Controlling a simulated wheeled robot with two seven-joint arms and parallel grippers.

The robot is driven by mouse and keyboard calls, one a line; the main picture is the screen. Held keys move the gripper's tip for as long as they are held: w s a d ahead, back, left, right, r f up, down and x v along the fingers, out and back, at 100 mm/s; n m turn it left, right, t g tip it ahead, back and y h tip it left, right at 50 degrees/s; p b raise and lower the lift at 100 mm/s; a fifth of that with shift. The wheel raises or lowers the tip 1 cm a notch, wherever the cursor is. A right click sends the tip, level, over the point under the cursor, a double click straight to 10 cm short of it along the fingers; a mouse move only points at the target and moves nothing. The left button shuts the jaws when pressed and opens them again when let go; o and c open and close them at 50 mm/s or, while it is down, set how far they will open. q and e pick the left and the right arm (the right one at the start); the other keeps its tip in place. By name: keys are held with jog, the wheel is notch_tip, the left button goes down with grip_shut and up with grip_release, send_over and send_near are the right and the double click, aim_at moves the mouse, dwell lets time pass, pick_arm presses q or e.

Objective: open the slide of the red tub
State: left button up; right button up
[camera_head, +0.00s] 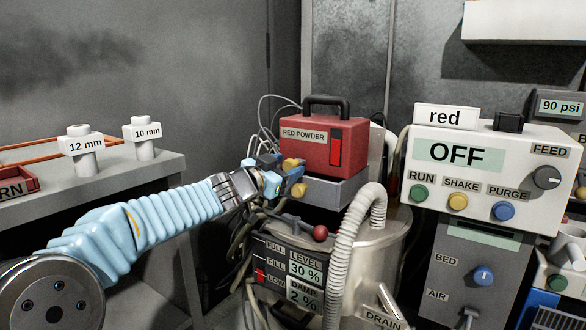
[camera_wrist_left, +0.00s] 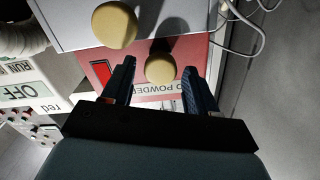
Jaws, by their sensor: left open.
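The red tub (camera_head: 318,151), labelled RED POWDER, sits on a grey box (camera_head: 335,194) and has a black handle on top. Two yellow knobs are near its lower left front: an upper knob (camera_head: 291,163) by the tub's face and a lower knob (camera_head: 299,190) by the grey box. My left gripper (camera_head: 286,176) is open at these knobs. In the left wrist view, one yellow knob (camera_wrist_left: 160,69) shows between the open fingers, in front of the tub's red face (camera_wrist_left: 140,91). The other knob (camera_wrist_left: 115,25) is beyond the fingertips. Contact cannot be told.
A ribbed grey hose (camera_head: 350,235) rises in front of the metal hopper. A level panel (camera_head: 288,272) and a red ball knob (camera_head: 320,232) are below the gripper. A control box (camera_head: 490,170) reading OFF stands right. Loose cables hang behind the gripper.

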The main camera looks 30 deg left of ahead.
aim_at(288, 165)
pick_arm(q)
jog(key=shift+w+d, duration=0.15)
jog(key=shift+w, duration=1.5)
jog(key=shift+c, duration=0.3)
grip_shut()
